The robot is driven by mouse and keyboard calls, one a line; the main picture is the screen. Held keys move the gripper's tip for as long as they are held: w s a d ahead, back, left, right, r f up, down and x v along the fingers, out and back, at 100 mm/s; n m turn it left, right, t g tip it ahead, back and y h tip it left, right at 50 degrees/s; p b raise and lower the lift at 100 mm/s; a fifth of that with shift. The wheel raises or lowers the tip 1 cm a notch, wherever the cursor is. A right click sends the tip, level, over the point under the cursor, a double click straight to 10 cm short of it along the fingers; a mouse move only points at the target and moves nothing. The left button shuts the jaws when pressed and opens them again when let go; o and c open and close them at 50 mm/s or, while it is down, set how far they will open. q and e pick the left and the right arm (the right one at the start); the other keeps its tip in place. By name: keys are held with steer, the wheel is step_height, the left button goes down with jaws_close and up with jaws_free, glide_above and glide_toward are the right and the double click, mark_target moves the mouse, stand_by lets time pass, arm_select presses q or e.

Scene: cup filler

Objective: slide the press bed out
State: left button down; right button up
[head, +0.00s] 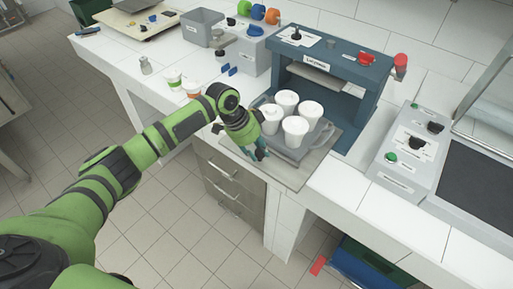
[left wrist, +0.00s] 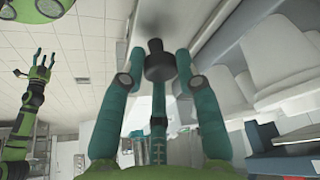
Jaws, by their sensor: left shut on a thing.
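The press bed (head: 317,143) is a grey tray in front of the blue press (head: 352,82), with several white cups (head: 296,128) standing on it. Much of the bed sits forward of the press opening, over the counter's front part. My left gripper (head: 259,151) is at the bed's front left edge. In the left wrist view its teal fingers (left wrist: 158,75) are shut around a black knob (left wrist: 158,62). The knob is hidden in the head view. My right gripper (left wrist: 43,66) shows in the left wrist view, raised, with its fingers apart and empty.
A control box with a green button (head: 391,157) stands right of the press. Drawers (head: 232,180) are below the counter, with open floor in front.

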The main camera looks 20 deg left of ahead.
arm_select(q)
steer(key=shift+s+d, duration=0.1)
steer(key=shift+d, duration=0.05)
arm_select(e)
steer(key=shift+w+d, duration=0.3)
steer(key=shift+d, duration=0.05)
arm_select(q)
steer(key=c, duration=0.9)
jaws_free()
arm_select(e)
steer(key=shift+s, duration=0.1)
arm_select(q)
steer(key=shift+r, duration=0.1)
arm_select(e)
steer(key=shift+s, duration=0.15)
arm_select(q)
steer(key=shift+a+r, duration=0.15)
steer(key=shift+a, duration=0.05)
steer(key=v, duration=1.1)
steer(key=shift+r, duration=0.35)
steer(key=shift+s+d+f, duration=0.1)
